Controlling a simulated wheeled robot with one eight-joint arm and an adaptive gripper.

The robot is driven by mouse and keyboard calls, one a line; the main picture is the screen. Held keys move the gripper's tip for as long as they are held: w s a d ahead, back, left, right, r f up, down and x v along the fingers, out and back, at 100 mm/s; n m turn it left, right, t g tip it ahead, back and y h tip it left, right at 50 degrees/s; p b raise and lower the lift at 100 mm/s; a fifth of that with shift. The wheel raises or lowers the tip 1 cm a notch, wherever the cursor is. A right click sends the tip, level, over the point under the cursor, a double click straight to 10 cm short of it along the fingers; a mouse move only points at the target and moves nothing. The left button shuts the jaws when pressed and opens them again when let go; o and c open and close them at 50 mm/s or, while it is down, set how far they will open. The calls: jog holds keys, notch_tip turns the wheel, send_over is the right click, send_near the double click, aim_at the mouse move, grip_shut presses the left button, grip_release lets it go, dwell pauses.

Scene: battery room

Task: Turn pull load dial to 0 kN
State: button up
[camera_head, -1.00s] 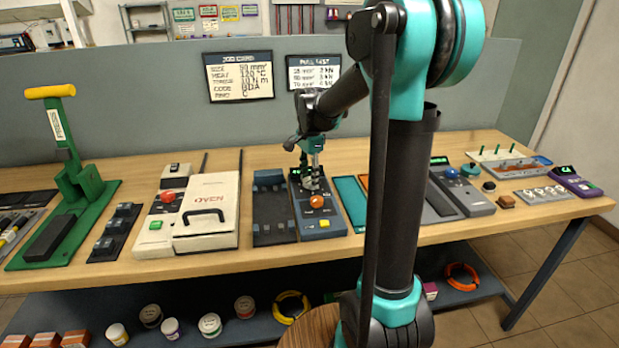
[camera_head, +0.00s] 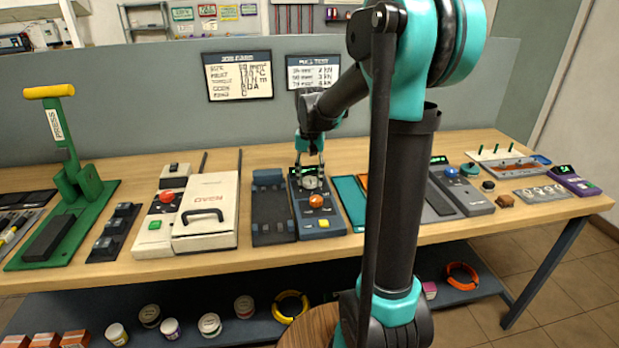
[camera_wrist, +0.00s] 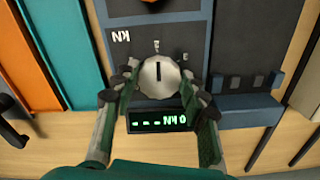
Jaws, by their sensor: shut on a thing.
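The pull load dial (camera_head: 311,183) is a pale silver round knob on the blue-grey pull tester (camera_head: 323,209). In the wrist view the dial (camera_wrist: 158,84) has a dark pointer line aimed up the picture, at a small mark above it. My gripper (camera_wrist: 159,90) has one finger on each side of the dial and is shut on it. In the head view my gripper (camera_head: 310,168) reaches down from behind the dial.
An orange knob (camera_head: 316,201) and a yellow button (camera_head: 323,223) sit in front of the dial. A dark block fixture (camera_head: 273,220) stands left, and teal (camera_head: 350,200) and orange strips lie right. The pull test card (camera_head: 314,73) hangs on the partition behind.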

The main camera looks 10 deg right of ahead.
jog(key=n, duration=0.6)
jog(key=shift+d+n, duration=0.1)
jog(key=shift+n, duration=0.2)
jog(key=n, duration=0.6)
jog(key=shift+w+d, duration=0.1)
jog(key=n, duration=0.5)
jog(key=shift+w+n, duration=0.1)
jog(key=shift+n, duration=0.2)
jog(key=n, duration=0.6)
jog(key=shift+w, duration=0.1)
jog(key=o, duration=1.2)
jog(key=shift+c, duration=0.2)
